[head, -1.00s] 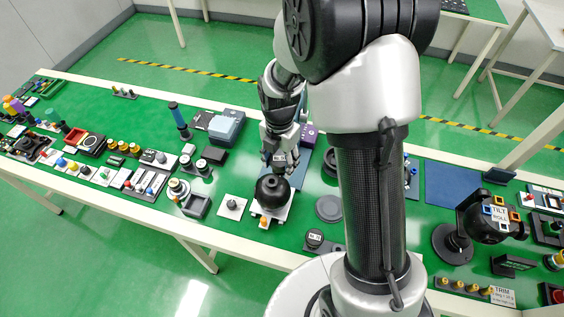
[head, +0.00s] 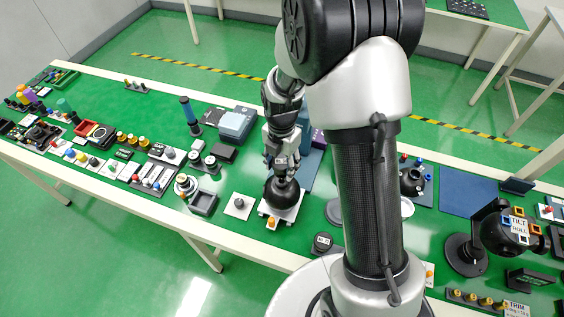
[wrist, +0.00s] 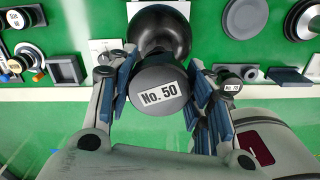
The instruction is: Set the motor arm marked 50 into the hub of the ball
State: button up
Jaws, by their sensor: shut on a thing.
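The motor arm marked No. 50 (wrist: 162,92) is a dark round-ended piece with a white label, facing the wrist camera. My gripper (wrist: 158,75) is shut on it, with blue-padded fingers on both sides. The black ball (head: 281,193) stands on a white plate on the bench, directly below my gripper (head: 281,165) in the head view. The ball also shows behind the motor arm in the wrist view (wrist: 163,25). The motor arm and my fingers hide the hub, so I cannot tell whether the arm's lower end is in it.
A similar dark piece (wrist: 230,84), its label apparently No. 70, stands near the front edge; it also shows in the head view (head: 323,241). A white plate with a small knob (head: 239,204) lies left of the ball. A grey tray (head: 201,202) is further left.

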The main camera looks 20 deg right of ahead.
aim_at(281, 161)
jog(key=shift+f, duration=0.15)
jog(key=shift+f+b, duration=0.55)
jog(key=shift+f, duration=0.15)
jog(key=shift+f+b, duration=0.8)
jog(key=shift+f, duration=0.4)
dwell(1.3)
jog(key=o, duration=1.2)
jog(key=shift+o, duration=0.2)
jog(key=shift+r, duration=0.1)
notch_tip(281, 161, up, 12)
